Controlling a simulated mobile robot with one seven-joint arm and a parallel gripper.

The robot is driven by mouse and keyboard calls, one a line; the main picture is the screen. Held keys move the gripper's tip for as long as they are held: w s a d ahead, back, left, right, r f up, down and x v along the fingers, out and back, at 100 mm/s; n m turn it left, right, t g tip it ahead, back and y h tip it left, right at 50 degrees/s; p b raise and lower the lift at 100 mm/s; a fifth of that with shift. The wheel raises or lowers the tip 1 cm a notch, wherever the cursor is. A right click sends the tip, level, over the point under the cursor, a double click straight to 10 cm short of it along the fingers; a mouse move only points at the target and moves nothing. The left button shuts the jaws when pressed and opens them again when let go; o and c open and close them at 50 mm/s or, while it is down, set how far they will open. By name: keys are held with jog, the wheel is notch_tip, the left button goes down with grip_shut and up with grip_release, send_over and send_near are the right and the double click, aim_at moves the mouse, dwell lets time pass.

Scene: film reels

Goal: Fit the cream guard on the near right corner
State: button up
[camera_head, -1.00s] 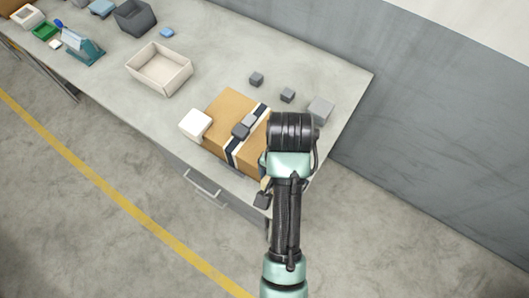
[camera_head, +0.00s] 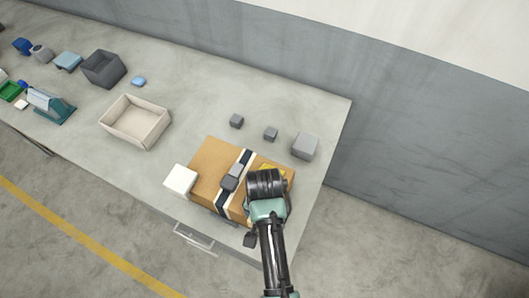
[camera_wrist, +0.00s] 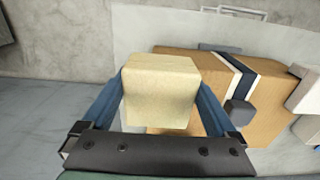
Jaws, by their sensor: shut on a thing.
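My gripper (camera_wrist: 160,105) is shut on the cream guard (camera_wrist: 160,90), a pale block between its blue fingers in the wrist view. The guard covers part of one end of the cardboard box (camera_wrist: 185,62); I cannot tell whether they touch. In the head view the cardboard box (camera_head: 210,158) lies near the table's front edge, with a navy-and-white strap across it and a grey block (camera_head: 231,178) on the strap. My wrist hides the gripper, the guard and most of the box's right end. A white block (camera_head: 180,180) is at the box's left end.
A cream open tray (camera_head: 106,122) stands left of the box. Two small grey cubes (camera_head: 236,121) (camera_head: 270,134) and a larger grey block (camera_head: 304,146) stand behind the box. A dark bin (camera_head: 103,68) is farther left. A drawer handle (camera_head: 192,238) juts from the table front.

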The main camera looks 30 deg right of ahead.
jog(key=shift+f, duration=0.45)
jog(key=shift+f, duration=0.1)
jog(key=shift+s+f+b, duration=0.1)
jog(key=shift+f+b, duration=0.2)
jog(key=shift+f, duration=0.2)
jog(key=o, duration=1)
jog(key=shift+s, duration=0.15)
jog(key=r, duration=1.2)
jog(key=shift+w+r, duration=0.2)
jog(key=shift+w, duration=0.05)
jog(key=shift+r+p, duration=0.5)
jog(key=shift+p, duration=0.2)
